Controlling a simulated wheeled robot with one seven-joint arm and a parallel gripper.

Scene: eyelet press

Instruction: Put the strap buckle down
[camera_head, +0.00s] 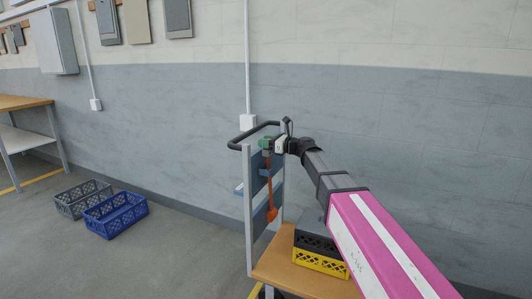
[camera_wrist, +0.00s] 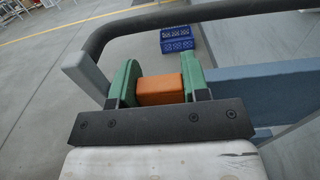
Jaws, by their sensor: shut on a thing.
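The orange strap buckle (camera_wrist: 160,90) is pinched between the two green fingers of my gripper in the wrist view. In the head view its orange length (camera_head: 271,195) hangs down from my gripper (camera_head: 266,144), with a wider orange end at the bottom. It hangs in front of the blue slats of a trolley's end frame; I cannot tell whether it touches them. My gripper (camera_wrist: 160,93) is shut on it, up near the trolley's dark handle (camera_head: 243,138). The fingers hide the sides of the held part.
The trolley's wooden deck (camera_head: 272,269) carries stacked yellow and black crates (camera_head: 320,264) below my arm. A blue crate (camera_head: 116,216) and a grey crate (camera_head: 75,203) stand on the floor at left. A workbench (camera_head: 22,103) is at far left. The wall stands close behind the trolley.

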